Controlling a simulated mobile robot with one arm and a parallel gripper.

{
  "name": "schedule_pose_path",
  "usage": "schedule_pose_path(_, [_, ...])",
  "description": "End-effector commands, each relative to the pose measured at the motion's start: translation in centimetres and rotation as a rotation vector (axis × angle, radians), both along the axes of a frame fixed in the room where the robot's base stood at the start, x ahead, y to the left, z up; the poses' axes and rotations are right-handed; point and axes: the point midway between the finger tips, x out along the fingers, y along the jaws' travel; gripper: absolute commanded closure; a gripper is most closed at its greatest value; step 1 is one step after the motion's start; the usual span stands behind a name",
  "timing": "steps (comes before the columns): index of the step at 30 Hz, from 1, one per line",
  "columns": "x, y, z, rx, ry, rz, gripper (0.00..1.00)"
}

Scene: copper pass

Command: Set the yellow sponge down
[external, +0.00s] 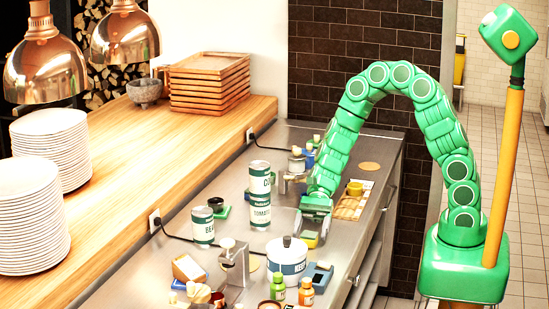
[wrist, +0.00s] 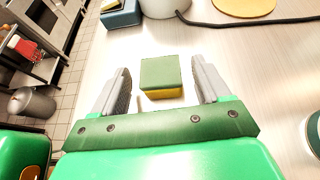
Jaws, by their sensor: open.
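The sponge (wrist: 161,75) has a green top and a yellow lower layer. In the wrist view it rests on the steel counter between the spread fingers of my gripper (wrist: 158,82), with a clear gap to each finger. In the external view the sponge (external: 310,239) lies on the counter just below and in front of my gripper (external: 314,214). My gripper is open and holds nothing. The underside of the sponge is hidden.
Stacked cans (external: 260,196), another can (external: 203,227) and a white pot (external: 288,259) stand close by. A blue scale-like box (external: 319,277) and small bottles (external: 306,291) are nearer the front. A wooden tray (external: 350,207) lies right of my gripper. A black cord crosses the counter.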

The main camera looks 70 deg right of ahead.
Motion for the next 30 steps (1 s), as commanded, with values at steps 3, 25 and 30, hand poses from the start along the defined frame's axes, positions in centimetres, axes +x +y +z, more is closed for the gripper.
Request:
schedule_pose_path(3, [0.1,-0.9,0.4,-0.001,-0.002,-0.002,0.24])
schedule_pose_path(25, [0.8,-9.9,4.7,-0.002,-0.002,-0.002,0.24])
schedule_pose_path(30, [0.7,-10.7,5.1,0.001,0.000,-0.001,0.24])
